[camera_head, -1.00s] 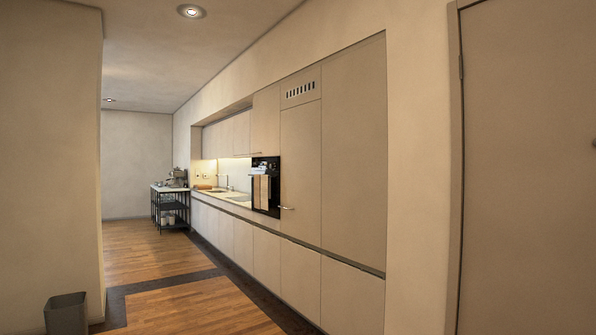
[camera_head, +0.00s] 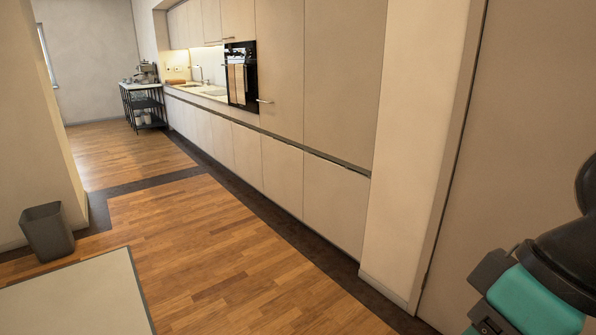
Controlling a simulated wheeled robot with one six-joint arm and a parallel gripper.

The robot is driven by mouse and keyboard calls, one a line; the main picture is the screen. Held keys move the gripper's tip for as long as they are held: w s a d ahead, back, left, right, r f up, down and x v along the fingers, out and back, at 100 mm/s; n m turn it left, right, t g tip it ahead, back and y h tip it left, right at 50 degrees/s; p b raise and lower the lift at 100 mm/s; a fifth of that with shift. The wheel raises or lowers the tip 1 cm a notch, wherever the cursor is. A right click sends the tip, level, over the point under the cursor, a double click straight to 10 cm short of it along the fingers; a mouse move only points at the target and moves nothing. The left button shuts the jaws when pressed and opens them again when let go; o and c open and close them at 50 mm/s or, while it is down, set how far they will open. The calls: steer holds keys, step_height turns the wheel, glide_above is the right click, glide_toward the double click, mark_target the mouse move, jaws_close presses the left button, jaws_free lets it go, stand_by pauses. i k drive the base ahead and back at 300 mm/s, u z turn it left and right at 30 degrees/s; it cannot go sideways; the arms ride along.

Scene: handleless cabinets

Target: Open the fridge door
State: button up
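A tall beige cabinet panel (camera_head: 279,65) stands just right of the black oven, and its top runs out of the picture. A small bar handle (camera_head: 264,101) sits near its lower left corner. This panel looks like the fridge door, and it is closed flush with its neighbours. Teal and black parts of my arm (camera_head: 540,290) show at the lower right, well away from the panel. I cannot see my gripper's fingers.
The wooden floor (camera_head: 215,240) before the cabinets is clear. A grey bin (camera_head: 47,232) stands at left.

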mark_target(279, 24)
steer(key=u, duration=0.5)
steer(key=i, duration=2.2)
steer(key=u, duration=0.4)
steer(key=i, duration=2.15)
steer(key=z, duration=0.45)
steer(key=i, duration=1.4)
steer(key=z, duration=0.25)
